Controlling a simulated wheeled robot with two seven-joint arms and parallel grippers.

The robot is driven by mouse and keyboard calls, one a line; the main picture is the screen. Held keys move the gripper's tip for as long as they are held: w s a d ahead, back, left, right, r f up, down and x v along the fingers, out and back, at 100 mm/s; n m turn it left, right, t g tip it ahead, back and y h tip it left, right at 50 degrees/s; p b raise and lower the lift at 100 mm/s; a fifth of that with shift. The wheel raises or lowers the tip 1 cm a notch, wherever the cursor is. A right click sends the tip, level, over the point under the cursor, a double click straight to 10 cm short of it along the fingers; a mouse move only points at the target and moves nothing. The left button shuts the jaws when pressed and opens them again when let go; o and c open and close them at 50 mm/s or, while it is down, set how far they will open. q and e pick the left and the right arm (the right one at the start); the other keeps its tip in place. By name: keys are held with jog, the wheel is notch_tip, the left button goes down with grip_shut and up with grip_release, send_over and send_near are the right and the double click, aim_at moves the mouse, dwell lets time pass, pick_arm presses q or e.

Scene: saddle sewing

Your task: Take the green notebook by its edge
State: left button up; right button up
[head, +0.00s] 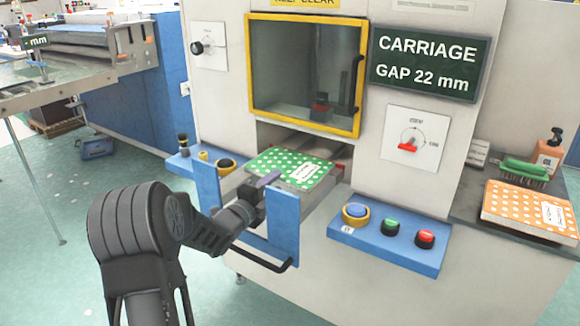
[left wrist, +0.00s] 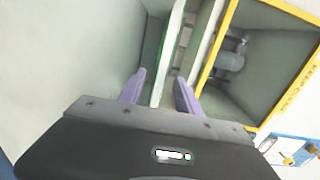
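The green notebook with white dots and a white label (head: 292,168) lies in the opening low on the machine's front, its near end toward me. My left gripper (head: 266,181) is at its near left edge, with a purple finger showing against it. In the left wrist view, the two purple fingers (left wrist: 160,92) are apart. A thin green and white edge (left wrist: 170,50) runs up between them, apparently the notebook's. A gap shows beside the right finger, and I cannot tell whether either finger touches the edge. My right gripper is not in view.
Blue guard plates (head: 283,222) and a black bar handle stand around my left gripper. A yellow-framed window (head: 305,75) is above the opening. A blue button panel (head: 388,236) juts out at right. An orange dotted notebook (head: 530,210) lies on the right-hand counter.

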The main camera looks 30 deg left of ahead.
aim_at(278, 181)
pick_arm(q)
jog(key=shift+w, duration=1.55)
jog(key=shift+a, duration=0.1)
grip_shut()
dwell(0.4)
